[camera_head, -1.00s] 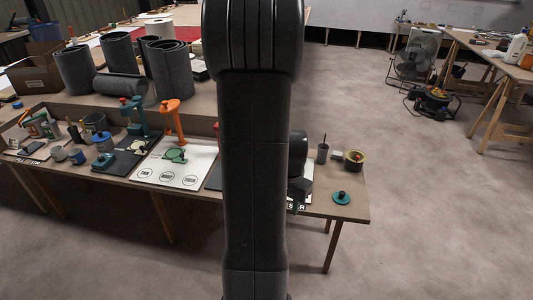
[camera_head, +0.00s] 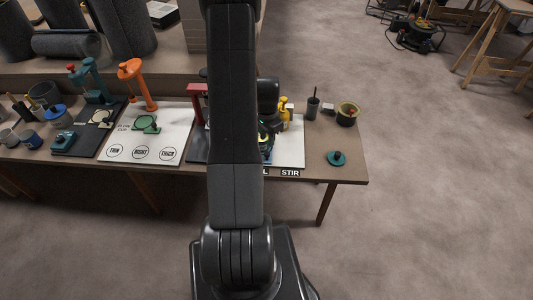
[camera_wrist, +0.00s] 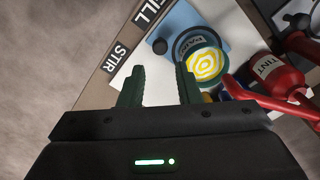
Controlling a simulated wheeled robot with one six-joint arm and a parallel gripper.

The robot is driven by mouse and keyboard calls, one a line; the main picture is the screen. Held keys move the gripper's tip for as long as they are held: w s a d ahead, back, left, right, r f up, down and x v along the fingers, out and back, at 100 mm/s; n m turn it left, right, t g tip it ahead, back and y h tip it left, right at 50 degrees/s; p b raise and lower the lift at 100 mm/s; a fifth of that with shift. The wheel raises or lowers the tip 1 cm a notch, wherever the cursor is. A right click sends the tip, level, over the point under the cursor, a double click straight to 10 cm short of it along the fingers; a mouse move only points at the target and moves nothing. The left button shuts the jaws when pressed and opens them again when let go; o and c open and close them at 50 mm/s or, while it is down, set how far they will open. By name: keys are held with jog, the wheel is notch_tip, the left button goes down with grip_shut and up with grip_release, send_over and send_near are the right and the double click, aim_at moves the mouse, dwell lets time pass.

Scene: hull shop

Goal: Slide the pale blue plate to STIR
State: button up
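The pale blue plate (camera_wrist: 181,20) lies at the top middle of the wrist view, beside the FILL label (camera_wrist: 151,8). A can (camera_wrist: 203,58) with yellow swirled contents stands on it and hides part of it. A dark round knob (camera_wrist: 160,46) sits at the plate's near side. The STIR label (camera_wrist: 116,57) is to the left; it also shows in the head view (camera_head: 290,173). My gripper (camera_wrist: 160,68) is open, its two green fingers just short of the knob, nothing between them. In the head view my arm hides most of the plate.
A red TINT bottle (camera_wrist: 277,74) and a red curved bar (camera_wrist: 262,101) are close to the right of my fingers. In the head view, a yellow bottle (camera_head: 284,113), a dark cup (camera_head: 313,107) and a teal lidded disc (camera_head: 337,158) stand on the table's right part.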

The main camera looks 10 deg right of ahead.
aim_at(267, 153)
notch_tip(267, 153, down, 8)
jog(key=b, duration=0.3)
jog(key=shift+c, duration=0.2)
grip_shut()
